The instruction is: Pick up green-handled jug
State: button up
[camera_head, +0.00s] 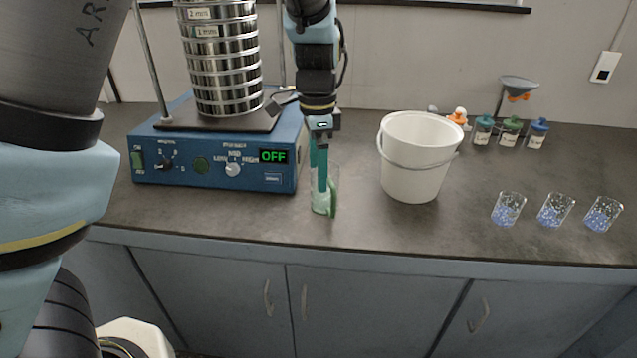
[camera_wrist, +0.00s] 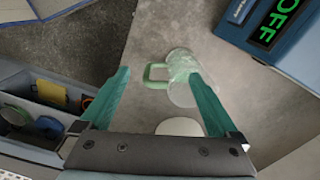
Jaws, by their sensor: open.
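The green-handled jug (camera_head: 322,203) is clear with a green handle and stands on the dark counter in front of the shaker's right end. In the wrist view the jug (camera_wrist: 182,72) lies ahead of the fingers, its handle (camera_wrist: 155,76) in the gap between the finger lines and its body towards the right finger. My gripper (camera_head: 319,180) points down at the jug, its teal fingers overlapping it in the head view. In the wrist view my gripper (camera_wrist: 160,80) is open with nothing held. Whether a finger touches the jug I cannot tell.
The blue sieve shaker (camera_head: 215,185), display reading OFF, stands close on the left with its sieve stack (camera_head: 222,60). A white bucket (camera_head: 415,165) stands to the right. Farther right are three beakers of blue beads (camera_head: 553,212) and several small bottles (camera_head: 510,130).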

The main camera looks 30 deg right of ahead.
aim_at(332, 208)
jog(key=shift+s+d+f+m, duration=0.1)
jog(key=shift+s+d+m, duration=0.25)
jog(key=shift+d, duration=0.25)
jog(key=shift+s+d+f+m, duration=0.1)
jog(key=shift+s+d+m, duration=0.15)
jog(key=shift+d+m, duration=0.3)
jog(key=shift+s+d+f, duration=0.15)
jog(key=shift+d+f, duration=0.1)
notch_tip(332, 208, down, 10)
jog(key=shift+f+p, duration=0.1)
jog(key=shift+p, duration=0.55)
grip_shut()
